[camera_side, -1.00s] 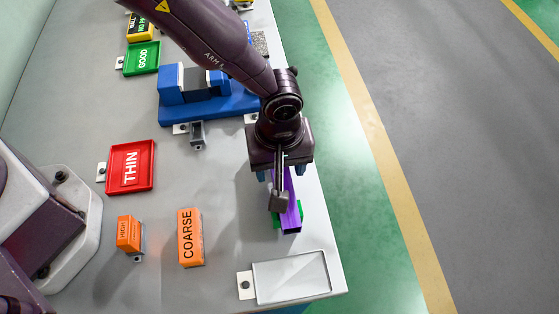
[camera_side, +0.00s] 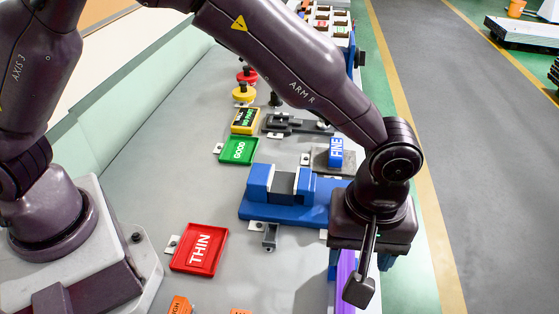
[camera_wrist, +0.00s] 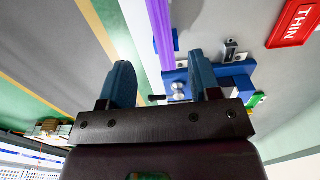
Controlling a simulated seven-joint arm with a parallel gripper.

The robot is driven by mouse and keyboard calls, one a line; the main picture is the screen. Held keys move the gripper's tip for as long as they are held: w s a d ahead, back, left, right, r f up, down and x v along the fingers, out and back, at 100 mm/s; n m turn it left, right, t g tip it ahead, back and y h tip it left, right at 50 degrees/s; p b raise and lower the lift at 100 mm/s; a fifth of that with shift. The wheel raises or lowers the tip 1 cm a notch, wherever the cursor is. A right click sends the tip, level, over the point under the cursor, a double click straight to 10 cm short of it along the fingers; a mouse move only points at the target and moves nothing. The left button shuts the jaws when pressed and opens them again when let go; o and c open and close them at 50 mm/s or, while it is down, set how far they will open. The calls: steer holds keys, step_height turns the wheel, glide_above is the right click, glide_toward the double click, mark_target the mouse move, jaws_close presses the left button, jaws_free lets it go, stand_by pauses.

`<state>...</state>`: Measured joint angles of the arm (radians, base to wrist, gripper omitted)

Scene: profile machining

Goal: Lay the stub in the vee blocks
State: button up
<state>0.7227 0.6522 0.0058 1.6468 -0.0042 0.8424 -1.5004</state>
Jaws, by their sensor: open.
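A purple bar (camera_side: 345,280), which seems to be the stub, lies near the table's long edge, partly hidden by my wrist and cut off by the frame. In the wrist view the purple bar (camera_wrist: 163,32) runs lengthwise beyond my fingers. My gripper (camera_side: 360,265) is over the bar, pointing down. In the wrist view my gripper (camera_wrist: 160,78) shows two blue fingers spread apart with nothing held between them. I cannot clearly identify the vee blocks. A blue fixture (camera_side: 255,212) with a grey middle stands behind my gripper; it also shows in the wrist view (camera_wrist: 180,108).
A red THIN tray (camera_side: 200,248) and a green GOOD tray (camera_side: 239,150) lie left of the fixture. A small grey bracket (camera_side: 271,237) stands before it. A blue FINE block (camera_side: 336,152) is behind. Grey table is bare between the trays and my base.

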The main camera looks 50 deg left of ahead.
steer(key=s+a+r+m+t+h, duration=0.15)
steer(key=a+r+m, duration=0.25)
steer(key=a+r, duration=1.2)
steer(key=s+a+r+m+t+y, duration=0.1)
steer(key=s+a+m+t, duration=0.3)
steer(key=s+a, duration=0.8)
steer(key=shift+s+a+r+m, duration=0.25)
steer(key=shift+a+r+m, duration=0.35)
steer(key=shift+r, duration=0.3)
steer(key=shift+y, duration=0.25)
